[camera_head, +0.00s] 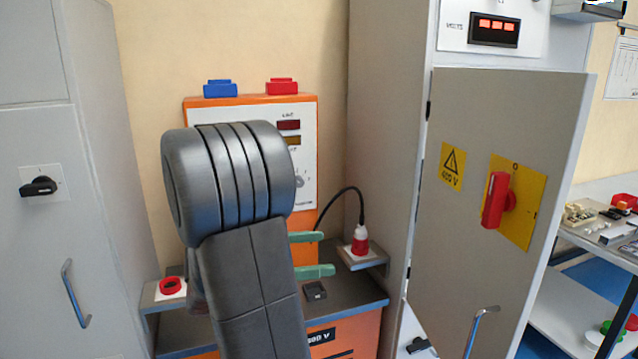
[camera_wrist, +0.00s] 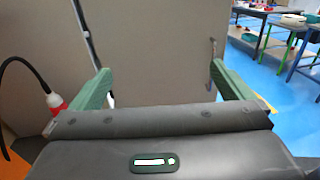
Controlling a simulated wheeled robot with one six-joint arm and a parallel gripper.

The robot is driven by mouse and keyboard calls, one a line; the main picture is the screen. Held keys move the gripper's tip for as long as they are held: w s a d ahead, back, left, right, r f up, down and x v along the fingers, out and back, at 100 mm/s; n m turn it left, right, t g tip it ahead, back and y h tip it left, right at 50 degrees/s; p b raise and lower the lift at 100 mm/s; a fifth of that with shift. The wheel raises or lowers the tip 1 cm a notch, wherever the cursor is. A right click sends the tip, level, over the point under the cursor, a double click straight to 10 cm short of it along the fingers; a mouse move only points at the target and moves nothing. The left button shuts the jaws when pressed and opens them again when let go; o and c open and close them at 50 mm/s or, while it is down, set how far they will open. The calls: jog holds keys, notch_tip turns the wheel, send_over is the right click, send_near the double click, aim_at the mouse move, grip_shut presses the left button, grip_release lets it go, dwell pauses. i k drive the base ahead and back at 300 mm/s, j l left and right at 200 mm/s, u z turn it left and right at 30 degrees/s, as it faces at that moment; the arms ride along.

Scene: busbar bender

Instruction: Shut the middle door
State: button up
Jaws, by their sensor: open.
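The middle door (camera_head: 470,230) is a grey panel on the cabinet at the right, hinged on its left side. It stands ajar, with its right edge swung out past the cabinet. It carries a 400 V warning sign (camera_head: 453,167), a red rotary switch (camera_head: 497,200) on a yellow plate and a metal pull handle (camera_head: 481,325) low down. My gripper (camera_head: 325,255) is open and empty, left of the door and apart from it. In the wrist view a grey panel (camera_wrist: 155,50) with a metal handle (camera_wrist: 213,55) stands beyond the open green fingers (camera_wrist: 160,85).
An orange unit (camera_head: 250,98) with a dark top stands behind my arm. A red plug (camera_head: 361,240) with a black cable sits on a small shelf beside the cabinet. Another grey cabinet (camera_head: 45,130) stands at left. Benches (camera_head: 600,235) with parts stand right, over blue floor.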

aim_at(473, 288)
jog(key=l+u, duration=0.35)
jog(key=u, duration=0.15)
jog(key=l+u, duration=0.3)
jog(key=u, duration=0.15)
jog(key=k+l+u, duration=0.15)
jog(key=l+u, duration=0.15)
jog(key=u, duration=0.2)
jog(key=k+l+u, duration=0.15)
jog(key=u, duration=0.35)
jog(key=k+l+u, duration=0.2)
jog(key=u, duration=0.25)
jog(key=k+l+u, duration=0.15)
jog(key=u, duration=0.15)
jog(key=k+l+u, duration=0.1)
jog(key=k+u, duration=0.2)
jog(key=k, duration=0.3)
jog(key=l+u, duration=0.1)
jog(key=l, duration=0.3)
